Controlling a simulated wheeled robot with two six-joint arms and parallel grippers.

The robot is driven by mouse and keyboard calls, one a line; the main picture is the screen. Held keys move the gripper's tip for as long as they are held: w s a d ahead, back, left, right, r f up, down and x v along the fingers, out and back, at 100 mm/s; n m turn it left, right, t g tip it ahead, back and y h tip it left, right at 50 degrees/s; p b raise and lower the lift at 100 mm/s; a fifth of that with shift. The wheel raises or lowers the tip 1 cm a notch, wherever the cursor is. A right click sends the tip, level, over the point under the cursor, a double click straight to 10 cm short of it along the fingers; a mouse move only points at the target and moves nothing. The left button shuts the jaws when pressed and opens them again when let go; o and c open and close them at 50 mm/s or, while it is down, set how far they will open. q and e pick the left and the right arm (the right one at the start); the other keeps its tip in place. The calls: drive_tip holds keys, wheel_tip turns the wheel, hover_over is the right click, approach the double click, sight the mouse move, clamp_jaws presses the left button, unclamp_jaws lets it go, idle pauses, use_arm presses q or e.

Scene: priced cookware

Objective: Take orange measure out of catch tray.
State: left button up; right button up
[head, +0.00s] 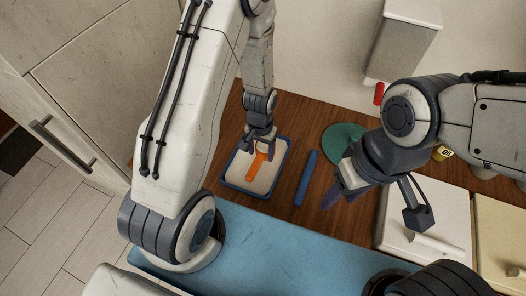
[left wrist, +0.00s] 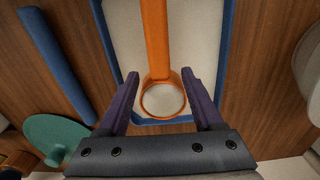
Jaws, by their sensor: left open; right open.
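The orange measure (head: 256,165) lies in the catch tray (head: 233,185), a shallow tray with a blue rim and pale inside. In the left wrist view the orange measure (left wrist: 155,45) shows a long flat handle and a round cup end. The blue rim of the catch tray (left wrist: 105,32) shows there too. My left gripper (head: 260,150) is over the tray. Its open fingers (left wrist: 160,88) stand on either side of the measure's cup end, with gaps on both sides. My right gripper (head: 340,195) is open and empty, right of the blue bar and away from the tray.
A blue bar (head: 306,178) lies on the wooden counter just right of the tray. A green round thing (head: 341,139) is beyond it, partly hidden by my right arm. A red item (head: 379,93) stands near the wall. A white box-like unit (head: 440,222) is at the right.

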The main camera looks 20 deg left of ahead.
use_arm(q)
drive_tip(key=shift+w+f, duration=0.1)
drive_tip(key=shift+f, duration=1.3)
clamp_jaws()
idle(0.4)
